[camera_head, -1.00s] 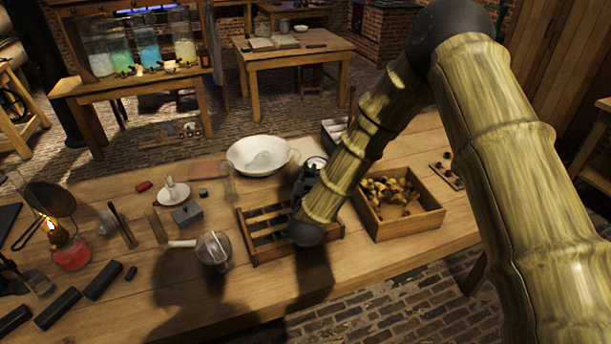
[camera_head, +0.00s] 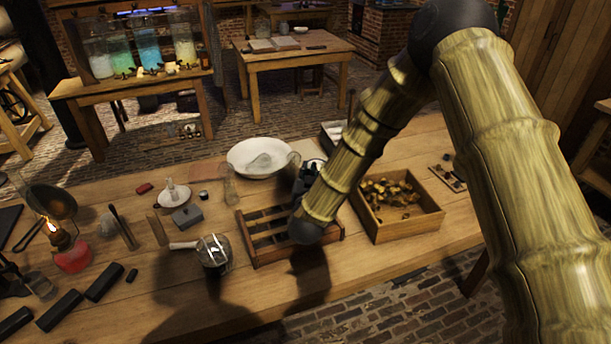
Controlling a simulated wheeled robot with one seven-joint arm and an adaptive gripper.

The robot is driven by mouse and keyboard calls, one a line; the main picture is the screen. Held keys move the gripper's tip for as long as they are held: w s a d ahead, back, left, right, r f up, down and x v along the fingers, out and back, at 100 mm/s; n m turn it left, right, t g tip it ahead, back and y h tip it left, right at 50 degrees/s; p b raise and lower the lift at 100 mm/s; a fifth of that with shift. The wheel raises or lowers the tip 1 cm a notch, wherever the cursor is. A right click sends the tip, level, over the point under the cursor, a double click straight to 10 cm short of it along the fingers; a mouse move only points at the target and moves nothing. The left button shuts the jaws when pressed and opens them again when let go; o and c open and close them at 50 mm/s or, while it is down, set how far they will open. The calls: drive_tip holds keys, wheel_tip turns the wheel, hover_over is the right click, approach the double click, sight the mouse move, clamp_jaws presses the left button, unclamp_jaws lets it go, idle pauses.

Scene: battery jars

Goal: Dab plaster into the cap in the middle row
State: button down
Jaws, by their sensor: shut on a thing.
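A dark jointed shape beside the far side of my forearm looks like my gripper (camera_head: 308,178); my arm hides most of it. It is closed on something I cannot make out. My dark wrist joint hangs over a slatted wooden rack (camera_head: 262,254) at the table's middle. The rack's bars form rows, but my forearm covers its right part. No cap or plaster in the rows can be made out clearly. A white enamel basin (camera_head: 240,150) with a clear glass piece in it stands behind the rack.
A wooden box (camera_head: 400,229) of small brass-coloured pieces stands right of the rack. A handled round vessel (camera_head: 213,250) is close on its left. A burning lamp (camera_head: 72,258) and dark bars (camera_head: 105,281) occupy the left. The front table strip is mostly clear.

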drive_tip(key=shift+r+p, duration=1.35)
drive_tip(key=shift+r, duration=1.65)
